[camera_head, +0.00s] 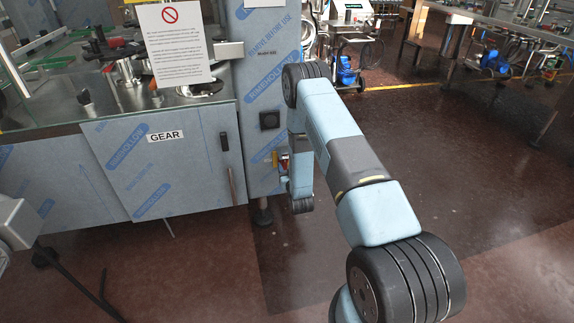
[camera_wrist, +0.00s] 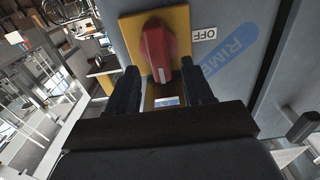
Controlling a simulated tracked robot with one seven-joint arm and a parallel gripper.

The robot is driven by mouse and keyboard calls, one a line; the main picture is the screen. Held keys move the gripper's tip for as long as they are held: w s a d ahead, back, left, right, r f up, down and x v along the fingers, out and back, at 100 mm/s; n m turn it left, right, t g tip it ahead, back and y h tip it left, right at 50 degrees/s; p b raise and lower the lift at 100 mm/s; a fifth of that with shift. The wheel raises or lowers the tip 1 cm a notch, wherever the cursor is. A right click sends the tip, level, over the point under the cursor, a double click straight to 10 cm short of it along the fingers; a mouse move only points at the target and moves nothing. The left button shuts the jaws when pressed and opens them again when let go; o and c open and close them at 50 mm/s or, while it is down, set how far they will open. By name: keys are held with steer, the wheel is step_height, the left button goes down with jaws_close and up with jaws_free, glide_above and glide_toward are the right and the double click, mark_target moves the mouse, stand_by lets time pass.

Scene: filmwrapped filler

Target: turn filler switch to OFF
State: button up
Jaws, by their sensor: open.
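The filler switch is a red rotary knob (camera_wrist: 157,52) on a yellow plate (camera_wrist: 186,22) in the wrist view. A white OFF label (camera_wrist: 204,34) sits just right of the plate. A white mark on the knob points down, toward my gripper. My gripper (camera_wrist: 160,88) is open, its two dark fingers either side of and just below the knob, with nothing clearly held between them. Whether the fingers touch the knob cannot be told. In the head view the red switch (camera_head: 284,160) is a small patch on the cabinet side, partly hidden by my arm.
The film-wrapped filler cabinet (camera_head: 158,175) carries a GEAR label and a dark handle (camera_head: 231,186). A black socket-like fitting (camera_head: 269,120) is on its column. A paper sign (camera_head: 174,44) hangs above. Open brown floor (camera_head: 480,170) lies to the right.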

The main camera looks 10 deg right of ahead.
mark_target(284, 162)
steer(key=shift+w, duration=1.25)
